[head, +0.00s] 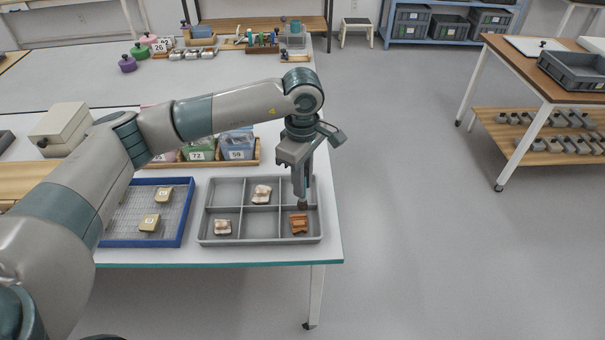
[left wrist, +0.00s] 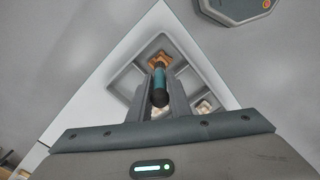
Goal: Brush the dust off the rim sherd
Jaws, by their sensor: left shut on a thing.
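An orange-brown sherd (head: 299,224), likely the rim sherd, lies in the front right compartment of the grey divided tray (head: 238,241). My left gripper (head: 301,186) is pointed down over the right part of that tray. It is shut on a brush, whose dark end (head: 303,205) hangs just behind and above the orange-brown sherd; I cannot tell if it touches. In the left wrist view the brush's teal and black handle (left wrist: 159,88) stands between the fingers, with the orange-brown sherd (left wrist: 161,58) beyond it. Dust cannot be made out. My right gripper is out of view.
Pale sherds lie in the tray's back middle (head: 262,192) and front left (head: 222,227) compartments. A blue-rimmed tray (head: 182,226) with two tan sherds stands to the left. Numbered bins (head: 236,146) stand behind. The table's right edge is close to the grey tray.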

